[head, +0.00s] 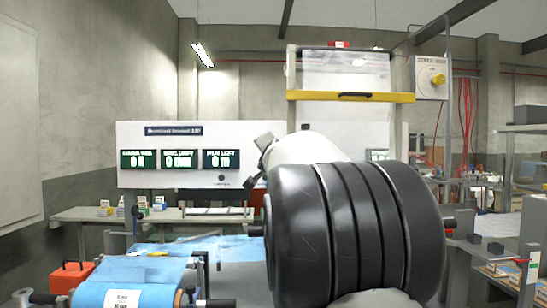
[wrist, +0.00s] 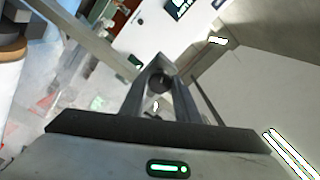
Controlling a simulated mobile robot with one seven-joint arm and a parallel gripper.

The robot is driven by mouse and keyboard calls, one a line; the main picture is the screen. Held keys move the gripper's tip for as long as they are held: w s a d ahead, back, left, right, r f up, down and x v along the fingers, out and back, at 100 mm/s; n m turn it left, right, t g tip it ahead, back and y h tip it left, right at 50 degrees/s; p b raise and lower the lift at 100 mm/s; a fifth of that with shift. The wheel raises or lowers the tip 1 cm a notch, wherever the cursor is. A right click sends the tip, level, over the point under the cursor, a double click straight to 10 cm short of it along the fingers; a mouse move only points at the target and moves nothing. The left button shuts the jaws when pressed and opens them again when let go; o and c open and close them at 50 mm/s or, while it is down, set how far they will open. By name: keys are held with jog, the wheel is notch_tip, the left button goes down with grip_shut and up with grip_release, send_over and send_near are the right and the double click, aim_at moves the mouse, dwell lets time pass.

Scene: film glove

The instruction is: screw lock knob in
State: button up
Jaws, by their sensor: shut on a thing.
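In the wrist view my gripper (wrist: 161,74) has its two fingers closed in on a small dark round knob (wrist: 159,83) at their tips. The knob is mostly framed by the fingers, and its thread or the hole for it cannot be made out.
A blue film roll (head: 150,271) with a white label is at the lower left, beside a red toolbox (head: 72,277). Behind stand a white panel with green displays (head: 180,159) and a frame with a yellow bar (head: 350,96). Shelving (head: 528,128) stands at the right.

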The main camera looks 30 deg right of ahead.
jog(key=shift+w+f+m, duration=0.1)
jog(key=shift+f+m, duration=0.05)
jog(key=shift+m, duration=2.35)
jog(key=shift+f+m, duration=0.1)
jog(key=shift+m, duration=2.4)
jog(key=o, duration=1.1)
jog(key=shift+r, duration=0.15)
jog(key=shift+c, duration=0.2)
jog(key=shift+s+r, duration=0.15)
jog(key=shift+s, duration=0.05)
